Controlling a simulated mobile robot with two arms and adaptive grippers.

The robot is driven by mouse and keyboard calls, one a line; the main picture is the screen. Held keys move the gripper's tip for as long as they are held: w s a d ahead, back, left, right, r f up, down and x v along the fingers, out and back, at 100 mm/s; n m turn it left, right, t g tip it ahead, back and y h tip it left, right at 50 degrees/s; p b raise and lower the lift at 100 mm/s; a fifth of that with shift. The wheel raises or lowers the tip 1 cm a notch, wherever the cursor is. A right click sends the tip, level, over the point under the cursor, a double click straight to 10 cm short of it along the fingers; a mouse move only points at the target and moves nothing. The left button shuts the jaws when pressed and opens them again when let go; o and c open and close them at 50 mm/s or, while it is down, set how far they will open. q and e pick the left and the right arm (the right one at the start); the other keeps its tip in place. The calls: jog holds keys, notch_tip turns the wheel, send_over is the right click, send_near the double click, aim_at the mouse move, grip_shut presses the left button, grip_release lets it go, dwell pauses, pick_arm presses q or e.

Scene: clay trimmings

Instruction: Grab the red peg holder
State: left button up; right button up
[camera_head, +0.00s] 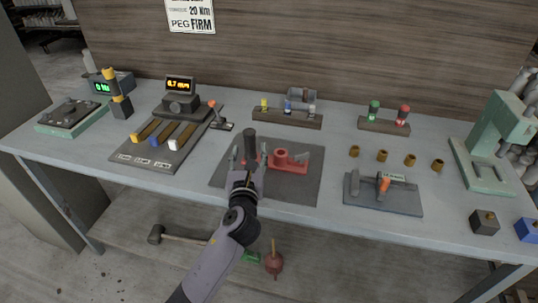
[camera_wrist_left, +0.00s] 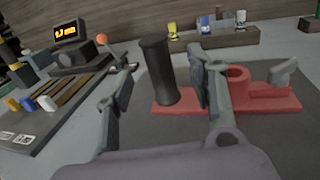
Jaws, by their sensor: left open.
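The red peg holder (camera_head: 290,166) lies on a dark mat (camera_head: 298,190) near the middle of the bench. It has a round red socket and a grey lever at its right end. A black upright cylinder (camera_head: 250,143) stands at its left end; the holder (camera_wrist_left: 261,97) and the cylinder (camera_wrist_left: 159,70) also show in the left wrist view. My left gripper (camera_head: 248,163) is open at the holder's left end. In the wrist view its fingers (camera_wrist_left: 163,84) stand on either side of the black cylinder, with gaps visible. Contact cannot be told. My right gripper is not in view.
A tool board with coloured handles (camera_head: 155,143) and a display (camera_head: 180,86) stand to the left. A rack of small vials (camera_head: 286,117) is behind. A grey fixture (camera_head: 383,195) and several brass cups (camera_head: 382,156) are to the right.

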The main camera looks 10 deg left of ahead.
aim_at(249, 144)
pick_arm(q)
jog(key=w, duration=0.2)
jog(key=w+a, duration=0.1)
jog(key=w, duration=0.3)
jog(key=shift+w+a+f, duration=0.15)
jog(key=shift+a+f, duration=0.1)
jog(key=shift+f, duration=0.1)
jog(key=shift+c, duration=0.6)
grip_shut()
jog(key=shift+r, duration=0.1)
